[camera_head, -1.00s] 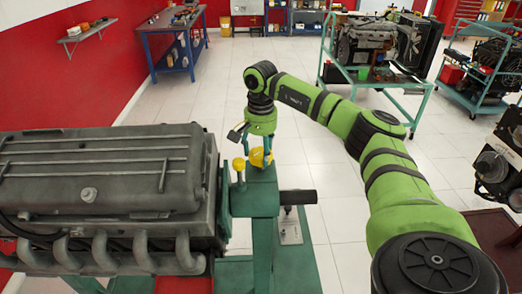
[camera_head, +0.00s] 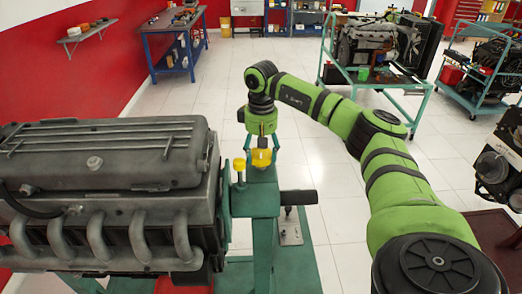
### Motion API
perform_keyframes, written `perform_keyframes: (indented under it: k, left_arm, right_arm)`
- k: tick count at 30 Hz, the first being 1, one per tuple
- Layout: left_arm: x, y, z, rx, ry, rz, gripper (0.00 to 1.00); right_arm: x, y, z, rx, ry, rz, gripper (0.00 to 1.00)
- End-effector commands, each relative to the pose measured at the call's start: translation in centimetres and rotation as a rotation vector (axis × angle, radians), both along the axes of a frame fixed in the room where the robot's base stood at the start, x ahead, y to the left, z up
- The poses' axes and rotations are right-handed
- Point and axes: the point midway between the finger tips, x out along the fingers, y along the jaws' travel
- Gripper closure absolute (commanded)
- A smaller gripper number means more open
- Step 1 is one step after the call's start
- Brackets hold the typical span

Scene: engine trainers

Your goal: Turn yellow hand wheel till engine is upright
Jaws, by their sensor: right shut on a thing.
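The grey engine (camera_head: 105,185) is on the green stand (camera_head: 262,198) at the left. Its top cover faces up and leans slightly toward the back, with the row of exhaust pipes showing on the near side. The yellow hand wheel (camera_head: 261,158) is on top of the stand's head, with a smaller yellow knob (camera_head: 239,165) to its left. My right gripper (camera_head: 261,148) points down over the hand wheel and is shut on it, one finger on each side. My left gripper is not in view.
A dark red table (camera_head: 497,240) with a machine part stands at the right. Other engines on green trolleys (camera_head: 375,88) stand at the back right. A blue workbench (camera_head: 176,45) stands by the red wall. The tiled floor between is clear.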

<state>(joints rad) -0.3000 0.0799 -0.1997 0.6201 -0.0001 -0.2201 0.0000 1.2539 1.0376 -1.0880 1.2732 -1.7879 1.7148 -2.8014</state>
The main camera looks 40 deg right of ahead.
Motion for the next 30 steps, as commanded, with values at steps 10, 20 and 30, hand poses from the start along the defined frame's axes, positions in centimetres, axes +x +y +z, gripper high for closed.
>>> perform_keyframes:
  k: [10, 20, 30]
  left_arm:
    - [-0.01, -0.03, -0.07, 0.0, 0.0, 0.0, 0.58]
    - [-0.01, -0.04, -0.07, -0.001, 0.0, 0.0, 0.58]
    - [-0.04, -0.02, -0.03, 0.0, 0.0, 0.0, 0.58]
  right_arm:
    - [-0.44, 0.19, -0.62, 0.003, 0.023, 0.055, 0.69]
    - [-0.45, 0.18, -0.61, 0.003, 0.023, 0.054, 0.28]
    - [-0.22, 0.05, -0.28, 0.002, 0.011, 0.051, 0.13]
